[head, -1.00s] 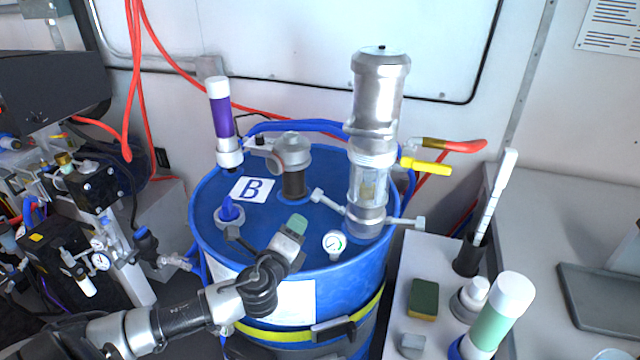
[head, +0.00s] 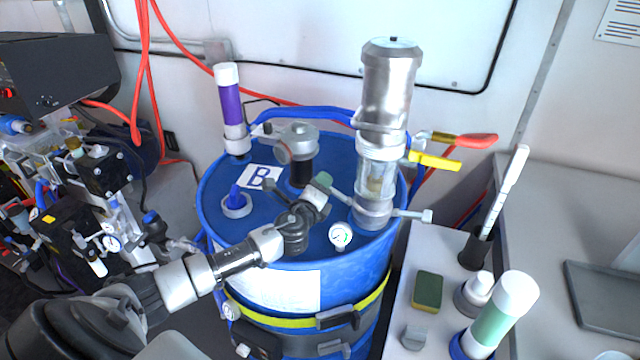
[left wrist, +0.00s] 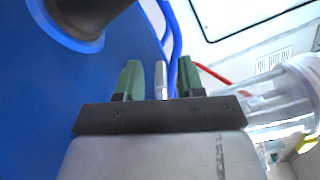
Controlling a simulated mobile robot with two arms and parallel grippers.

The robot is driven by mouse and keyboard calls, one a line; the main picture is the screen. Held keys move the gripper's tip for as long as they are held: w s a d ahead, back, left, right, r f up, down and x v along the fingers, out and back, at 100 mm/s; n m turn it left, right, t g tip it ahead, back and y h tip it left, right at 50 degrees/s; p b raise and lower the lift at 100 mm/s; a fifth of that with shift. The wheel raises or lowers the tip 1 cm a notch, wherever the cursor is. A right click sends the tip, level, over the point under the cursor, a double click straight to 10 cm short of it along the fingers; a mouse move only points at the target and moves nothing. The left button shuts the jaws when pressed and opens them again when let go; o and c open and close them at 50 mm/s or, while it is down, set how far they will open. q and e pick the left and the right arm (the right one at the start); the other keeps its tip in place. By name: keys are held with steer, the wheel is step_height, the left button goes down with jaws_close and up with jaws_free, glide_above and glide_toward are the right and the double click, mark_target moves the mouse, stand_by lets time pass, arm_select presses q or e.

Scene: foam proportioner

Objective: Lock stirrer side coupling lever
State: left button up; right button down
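The tall metal stirrer (head: 387,95) stands upright on the blue drum (head: 275,248). Two grey side levers stick out at its base; the left lever (head: 338,193) points toward my left gripper and the right lever (head: 413,214) points right. My left gripper (head: 323,181) is over the drum lid, at the left lever's outer end. In the left wrist view its green fingertips (left wrist: 160,80) are apart, with a thin grey rod, seemingly the left lever (left wrist: 161,78), showing in the gap. Contact cannot be told. The right gripper is not in view.
A grey fitting (head: 297,145) on a dark stem and a pressure gauge (head: 340,235) stand close to the gripper. A purple-banded tube (head: 231,105) is at the lid's back left. Yellow (head: 435,161) and red handles are right of the stirrer. A white side table (head: 450,275) holds bottles and a sponge.

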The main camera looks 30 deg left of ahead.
arm_select(q)
steer(key=shift+w, duration=0.1)
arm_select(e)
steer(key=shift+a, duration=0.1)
arm_select(q)
jaws_close()
stand_by(0.3)
